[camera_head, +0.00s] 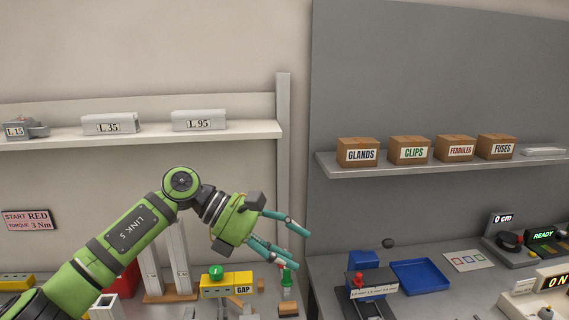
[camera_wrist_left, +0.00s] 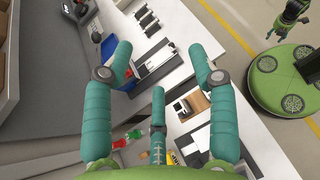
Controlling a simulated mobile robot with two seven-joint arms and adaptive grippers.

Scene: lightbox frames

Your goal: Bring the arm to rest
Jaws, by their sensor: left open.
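My left arm comes in from the lower left in the head view. Its left gripper (camera_head: 290,240) is raised in front of the benches, with its teal fingers spread apart and pointing right. The left wrist view shows the same gripper (camera_wrist_left: 165,85) with three fingers apart and nothing between them. The benches lie below and beyond the fingers there. My right gripper does not show in the head view.
A yellow GAP block (camera_head: 228,284) stands on the left bench, near the gripper. A blue tray (camera_head: 419,275) lies on the right bench. Boxes such as the CLIPS box (camera_head: 409,150) stand on the right shelf (camera_head: 330,166). The left shelf (camera_head: 150,135) carries labelled blocks.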

